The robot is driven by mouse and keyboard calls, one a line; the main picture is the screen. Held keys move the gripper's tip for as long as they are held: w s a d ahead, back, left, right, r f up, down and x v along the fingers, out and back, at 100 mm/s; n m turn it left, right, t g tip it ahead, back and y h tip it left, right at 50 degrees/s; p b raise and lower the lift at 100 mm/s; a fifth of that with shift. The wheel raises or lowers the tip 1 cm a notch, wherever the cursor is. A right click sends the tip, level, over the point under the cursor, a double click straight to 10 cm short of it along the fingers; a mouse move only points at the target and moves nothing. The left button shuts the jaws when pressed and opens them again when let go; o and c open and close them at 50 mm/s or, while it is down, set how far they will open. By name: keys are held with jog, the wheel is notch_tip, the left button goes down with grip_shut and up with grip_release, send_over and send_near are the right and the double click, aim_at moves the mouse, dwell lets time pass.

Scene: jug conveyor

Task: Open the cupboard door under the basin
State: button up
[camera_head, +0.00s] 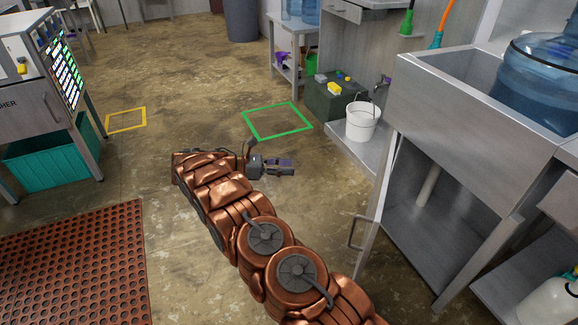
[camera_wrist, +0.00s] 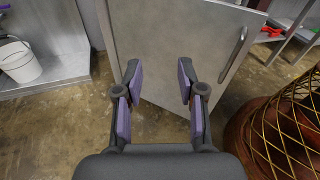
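The basin (camera_head: 455,100) is a grey metal sink at the right, with a blue water jug (camera_head: 540,80) in it. The cupboard door (camera_head: 377,205) below it stands swung out, nearly edge-on in the head view, and the space under the basin with a pale pipe (camera_head: 428,186) shows. Its bar handle (camera_head: 356,233) is on the door's left side there. In the wrist view the grey door panel (camera_wrist: 170,40) fills the upper middle, with the handle (camera_wrist: 233,54) at its right. My gripper (camera_head: 288,167) is open and empty, left of the door; its purple-padded fingers (camera_wrist: 158,75) are apart from the handle.
A white bucket (camera_head: 362,121) stands on a low shelf beside the basin; a dark green box (camera_head: 335,100) is behind it. A green floor square (camera_head: 278,136) and yellow square (camera_head: 126,131) mark clear floor. A red mat (camera_head: 75,265) lies at left.

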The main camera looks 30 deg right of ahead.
jog(key=shift+w+a+p, duration=0.2)
jog(key=shift+w+p, duration=0.4)
jog(key=shift+w, duration=0.05)
jog(key=shift+w+a+p, duration=0.2)
jog(key=shift+w+p, duration=0.4)
jog(key=shift+c, duration=0.2)
